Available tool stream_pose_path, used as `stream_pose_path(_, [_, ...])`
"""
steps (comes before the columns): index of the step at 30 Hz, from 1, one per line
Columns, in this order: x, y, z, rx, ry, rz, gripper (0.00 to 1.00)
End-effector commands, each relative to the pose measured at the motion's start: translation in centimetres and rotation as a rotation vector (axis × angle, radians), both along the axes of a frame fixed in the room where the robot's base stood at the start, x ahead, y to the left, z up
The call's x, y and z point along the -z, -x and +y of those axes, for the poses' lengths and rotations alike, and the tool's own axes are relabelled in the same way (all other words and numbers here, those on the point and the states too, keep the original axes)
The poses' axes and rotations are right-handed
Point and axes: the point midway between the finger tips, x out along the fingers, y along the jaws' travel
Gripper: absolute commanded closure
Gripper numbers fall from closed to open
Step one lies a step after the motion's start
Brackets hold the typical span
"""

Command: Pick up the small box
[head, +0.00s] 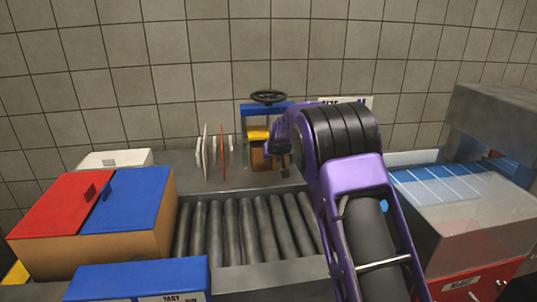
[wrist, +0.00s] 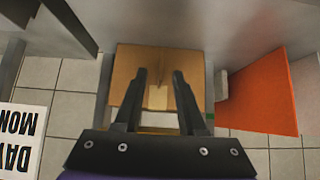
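A small brown cardboard box (head: 258,158) stands at the back of the counter, under a frame with a blue top. My gripper (head: 284,168) is beside it in the head view and hides part of it. In the wrist view the box (wrist: 124,73) lies straight ahead, and my gripper (wrist: 159,74) has its two dark fingers apart in front of it. A tan strip of the box shows between the fingers. I cannot tell whether the fingertips touch the box.
The blue frame (head: 255,109) carries a black handwheel (head: 268,96). Upright thin panels, including an orange one (wrist: 258,92), stand close by. A roller conveyor (head: 245,228) lies in front. A box with red and blue lids (head: 148,240) is at left, and a clear-sided unit (head: 475,225) at right.

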Motion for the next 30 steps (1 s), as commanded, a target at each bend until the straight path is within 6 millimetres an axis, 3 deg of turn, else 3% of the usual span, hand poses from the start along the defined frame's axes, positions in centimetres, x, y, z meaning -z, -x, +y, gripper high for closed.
stream_pose_path(8, [0.13,-0.19,0.03,0.000,0.000,-0.001,0.62])
stream_pose_path(12, [0.14,-0.18,0.03,0.000,0.000,0.000,0.87])
stream_pose_path(15, [0.15,-0.18,0.03,0.000,0.000,0.000,1.00])
stream_pose_path(30, [0.14,-0.17,0.03,0.000,0.000,0.000,1.00])
